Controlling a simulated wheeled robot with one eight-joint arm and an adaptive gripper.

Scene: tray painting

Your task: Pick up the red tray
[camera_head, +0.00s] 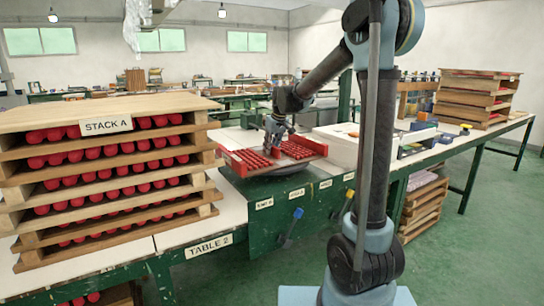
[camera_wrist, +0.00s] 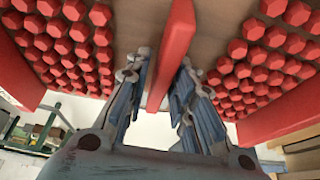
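The red tray (camera_head: 318,146) sits on a round base on the bench in the head view. It has raised red side walls and rows of small red pieces on it. In the wrist view, a red central bar (camera_wrist: 173,50) of the tray runs between two fields of red knobs. My gripper (camera_wrist: 162,75) is open, with one finger on each side of this bar. Small gaps show between the fingers and the bar. In the head view my gripper (camera_head: 272,138) is low over the tray's middle, and the arm hides part of the tray's surroundings.
A tall stack of wooden trays with red pieces (camera_head: 122,124), labelled Stack A, stands at left on Table 2 (camera_head: 130,252). A white box (camera_head: 340,148) is right of the red tray. More stacked wooden trays (camera_head: 475,98) stand at the far right.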

